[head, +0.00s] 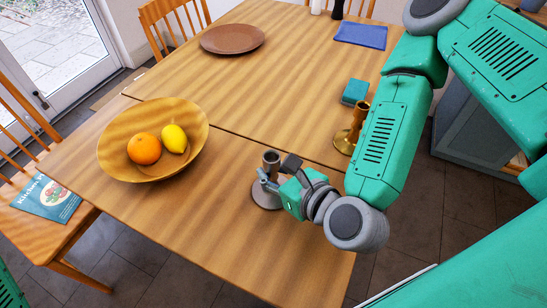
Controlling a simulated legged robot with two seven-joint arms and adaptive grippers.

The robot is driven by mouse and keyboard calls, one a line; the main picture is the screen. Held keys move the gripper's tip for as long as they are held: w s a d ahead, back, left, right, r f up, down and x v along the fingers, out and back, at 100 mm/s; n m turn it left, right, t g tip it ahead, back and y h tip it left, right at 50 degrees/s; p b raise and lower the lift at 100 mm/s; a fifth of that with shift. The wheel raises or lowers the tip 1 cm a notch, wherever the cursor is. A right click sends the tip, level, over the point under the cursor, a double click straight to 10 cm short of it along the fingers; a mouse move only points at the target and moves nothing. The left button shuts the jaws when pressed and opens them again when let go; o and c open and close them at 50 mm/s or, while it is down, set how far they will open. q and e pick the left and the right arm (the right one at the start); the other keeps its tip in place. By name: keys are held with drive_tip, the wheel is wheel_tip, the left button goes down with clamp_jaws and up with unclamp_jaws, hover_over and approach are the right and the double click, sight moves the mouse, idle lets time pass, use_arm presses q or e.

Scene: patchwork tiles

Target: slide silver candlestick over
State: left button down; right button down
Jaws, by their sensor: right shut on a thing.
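The silver candlestick (271,160) stands upright on the wooden table, near its front right part. Its round grey base (262,197) rests on the table top. My right gripper (274,181) is shut on the candlestick's stem, coming in from the right. The gripper and wrist hide part of the stem and base. My left gripper is not in view.
A brass candlestick (354,129) stands to the right, partly behind my right arm. A wooden bowl (112,157) with an orange (144,149) and a lemon (175,138) stands left. A teal box (355,91), blue cloth (360,35) and brown plate (232,39) lie farther back. The table's middle is clear.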

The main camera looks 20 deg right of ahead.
sight(267, 206)
drive_tip(key=shift+s+a+p, duration=0.3)
drive_tip(key=shift+s+a, duration=0.35)
drive_tip(key=shift+s, duration=0.2)
drive_tip(key=shift+s+a+p, duration=0.3)
drive_tip(key=shift+s+a, duration=0.35)
drive_tip(key=shift+s, duration=0.15)
drive_tip(key=c, duration=1.4)
unclamp_jaws()
drive_tip(key=shift+o, duration=0.2)
